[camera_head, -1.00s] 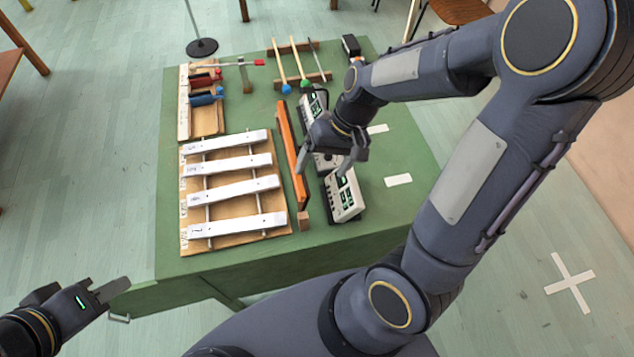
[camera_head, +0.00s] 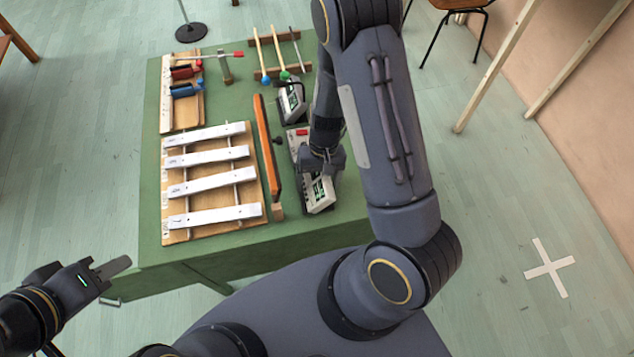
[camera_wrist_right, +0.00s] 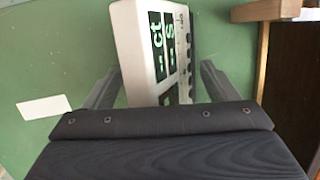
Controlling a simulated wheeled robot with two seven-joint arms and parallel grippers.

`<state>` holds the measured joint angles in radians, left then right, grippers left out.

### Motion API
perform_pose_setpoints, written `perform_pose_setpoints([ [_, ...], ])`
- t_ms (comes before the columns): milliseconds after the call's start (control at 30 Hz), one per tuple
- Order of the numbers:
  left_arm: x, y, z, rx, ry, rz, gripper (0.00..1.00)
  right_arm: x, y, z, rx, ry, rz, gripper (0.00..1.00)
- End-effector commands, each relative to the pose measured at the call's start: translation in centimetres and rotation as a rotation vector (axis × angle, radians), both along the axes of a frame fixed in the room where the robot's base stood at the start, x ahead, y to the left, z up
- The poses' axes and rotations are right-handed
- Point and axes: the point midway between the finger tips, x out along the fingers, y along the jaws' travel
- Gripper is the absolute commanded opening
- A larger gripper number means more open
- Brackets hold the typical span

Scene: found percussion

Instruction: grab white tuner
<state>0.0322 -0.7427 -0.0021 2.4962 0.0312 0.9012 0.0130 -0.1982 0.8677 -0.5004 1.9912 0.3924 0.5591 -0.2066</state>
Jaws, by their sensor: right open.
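The white tuner (camera_head: 318,193) with a green-lit display lies on the green table, nearest the front in a row of similar devices. My right gripper (camera_head: 321,167) is above its far end and partly hides it. In the right wrist view the tuner (camera_wrist_right: 146,45) shows between the two open fingers of the right gripper (camera_wrist_right: 158,88), its display facing the camera; I cannot tell if the fingers touch it. My left gripper (camera_head: 113,270) is off the table's front left corner, away from the tuner; its finger gap is not clear.
Two more devices (camera_head: 292,103) (camera_head: 297,136) stand behind the tuner. An orange bar (camera_head: 266,150) runs along their left. A board with white bars (camera_head: 212,178) fills the left of the table (camera_head: 150,190). Mallets (camera_head: 260,50) lie on a rack at the back.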

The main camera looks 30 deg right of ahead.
Motion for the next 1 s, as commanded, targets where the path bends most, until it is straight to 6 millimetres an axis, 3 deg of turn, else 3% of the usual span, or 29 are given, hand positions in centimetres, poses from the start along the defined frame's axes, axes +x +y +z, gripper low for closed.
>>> perform_pose_setpoints([
  [300,-0.01,0.0,0.02,0.0,0.0,0.0,0.34,-0.12,0.11,-0.67,0.0,-0.001,0.0,0.8],
  [700,0.0,0.0,0.03,0.0,0.0,0.0,0.34,-0.11,0.11,-0.62,0.001,-0.001,0.0,0.29],
  [1000,0.0,0.0,0.01,0.0,0.0,0.0,0.34,-0.03,0.16,0.13,0.001,-0.004,0.0,0.29],
])
